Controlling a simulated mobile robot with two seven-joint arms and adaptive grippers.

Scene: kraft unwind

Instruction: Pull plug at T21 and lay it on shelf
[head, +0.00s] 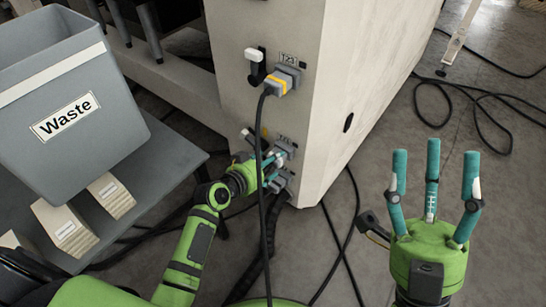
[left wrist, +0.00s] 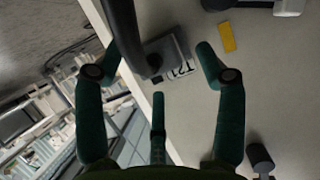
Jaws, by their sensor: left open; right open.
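A label reading T21 (left wrist: 182,68) shows in the left wrist view beside a dark connector (left wrist: 157,57) with a thick black cable. In the head view, connectors (head: 285,150) sit low on the cream cabinet, with my left gripper (head: 272,168) at them. Its fingers are open, spread around the connector without a visible grip; its arm and a hanging cable partly hide the contact. A grey shelf surface (head: 170,158) lies at the left. My right gripper (head: 434,168) is open and empty, fingers up, at the right over the floor.
A grey Waste bin (head: 70,120) and beige blocks (head: 112,195) occupy the shelf. Above the lower connectors are a grey plug with a yellow band (head: 276,84) and a black-and-white lever (head: 255,65). Black cables (head: 480,97) lie on the floor.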

